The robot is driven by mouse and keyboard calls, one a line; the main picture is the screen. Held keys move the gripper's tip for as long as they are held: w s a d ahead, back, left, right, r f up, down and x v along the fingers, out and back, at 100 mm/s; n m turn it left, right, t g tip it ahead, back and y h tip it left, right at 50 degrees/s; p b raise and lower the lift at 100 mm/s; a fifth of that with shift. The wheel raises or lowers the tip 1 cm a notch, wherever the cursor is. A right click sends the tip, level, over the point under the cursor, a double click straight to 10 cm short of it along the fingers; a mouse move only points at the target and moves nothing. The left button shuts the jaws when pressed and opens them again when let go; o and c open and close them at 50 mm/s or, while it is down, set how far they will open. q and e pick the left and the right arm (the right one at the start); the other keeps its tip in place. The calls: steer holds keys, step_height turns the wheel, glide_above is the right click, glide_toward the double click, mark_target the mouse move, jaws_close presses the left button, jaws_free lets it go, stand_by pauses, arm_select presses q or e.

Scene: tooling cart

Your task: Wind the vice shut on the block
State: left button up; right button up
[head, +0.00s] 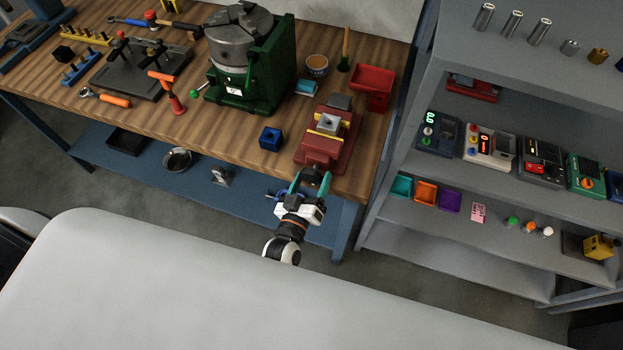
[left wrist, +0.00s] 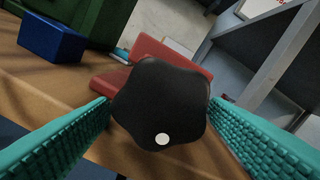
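The red vice (head: 310,151) stands at the bench's front right edge, with yellow-edged jaws. A grey block (head: 328,123) sits between the jaws; whether both jaws touch it is too small to tell. The vice's black lobed knob (head: 315,176), with a white dot on its face, points at me. It fills the left wrist view (left wrist: 160,105). My left gripper (head: 311,183) is at the knob, with a teal finger on each side. The fingertips are at the knob's edges; I cannot tell whether they press on it. My right gripper is not in view.
A blue block (head: 270,138) stands on the bench left of the vice. A red bin (head: 372,85) and a green machine (head: 255,85) stand behind. A grey shelf (head: 440,215) rises to the right. The bench front left of the blue block is mostly clear.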

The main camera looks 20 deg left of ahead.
arm_select(q)
steer(key=shift+s, duration=0.3)
steer(key=s+b, duration=0.3)
steer(key=s, duration=0.8)
steer(key=shift+s+a, duration=0.2)
steer(key=shift+a, duration=0.05)
